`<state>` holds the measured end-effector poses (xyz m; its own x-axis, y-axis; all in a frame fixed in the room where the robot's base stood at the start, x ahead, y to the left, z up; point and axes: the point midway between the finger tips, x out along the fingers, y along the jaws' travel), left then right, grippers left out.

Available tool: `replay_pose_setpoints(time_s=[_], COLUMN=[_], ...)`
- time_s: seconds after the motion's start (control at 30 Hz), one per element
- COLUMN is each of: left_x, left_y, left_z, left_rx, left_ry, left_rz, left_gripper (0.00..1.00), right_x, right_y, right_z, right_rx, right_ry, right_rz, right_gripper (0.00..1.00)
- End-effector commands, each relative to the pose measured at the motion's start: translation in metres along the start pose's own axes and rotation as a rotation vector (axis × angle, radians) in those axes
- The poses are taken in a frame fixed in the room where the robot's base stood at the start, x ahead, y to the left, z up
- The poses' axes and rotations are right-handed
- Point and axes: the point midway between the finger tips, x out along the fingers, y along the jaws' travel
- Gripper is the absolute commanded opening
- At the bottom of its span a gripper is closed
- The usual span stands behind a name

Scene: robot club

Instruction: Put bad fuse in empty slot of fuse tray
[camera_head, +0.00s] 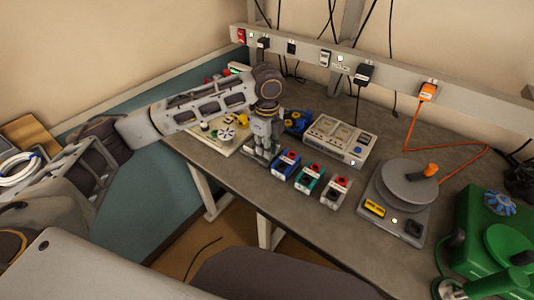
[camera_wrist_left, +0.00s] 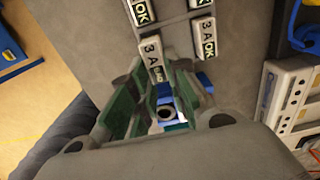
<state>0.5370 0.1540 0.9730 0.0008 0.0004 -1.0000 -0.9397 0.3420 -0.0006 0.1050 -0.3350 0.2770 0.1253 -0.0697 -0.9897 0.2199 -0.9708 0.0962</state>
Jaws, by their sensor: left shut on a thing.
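My left gripper (camera_head: 262,148) reaches down at the near left part of the bench. In the left wrist view its two green-lined fingers (camera_wrist_left: 152,88) are shut on a white fuse (camera_wrist_left: 151,52) marked "3 A"; the rest of its label is dark and hard to read. Beside it are several white fuses marked OK (camera_wrist_left: 203,42) in the grey fuse tray (camera_wrist_left: 172,28). In the head view the tray is mostly hidden by the gripper. I cannot tell whether the held fuse touches the tray. My right gripper is not in view.
A blue box (camera_head: 286,164), a teal box (camera_head: 308,179) and a red-topped box (camera_head: 335,191) stand to the right of the gripper. A grey meter panel (camera_head: 338,138) is behind them. A turntable-like device (camera_head: 404,184) and a green machine (camera_head: 490,235) stand further right.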

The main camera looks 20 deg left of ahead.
Motion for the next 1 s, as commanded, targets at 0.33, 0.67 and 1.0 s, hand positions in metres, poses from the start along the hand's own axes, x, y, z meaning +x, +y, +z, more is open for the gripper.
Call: replay_pose_setpoints(time_s=[0.33,0.67,1.0], left_x=[0.025,0.026,0.028], left_y=[0.0,0.0,0.0], left_z=[0.0,0.0,0.0], left_rx=[0.0,0.0,0.0], left_ry=[0.0,0.0,0.0], left_rz=[0.0,0.001,0.001], left_gripper=[0.01,0.01,0.39], right_x=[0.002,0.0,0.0], right_y=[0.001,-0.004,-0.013], right_z=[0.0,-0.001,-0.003], right_rx=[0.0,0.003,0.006], right_ry=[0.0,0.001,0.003], right_rz=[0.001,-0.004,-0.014], right_gripper=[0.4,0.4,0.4])
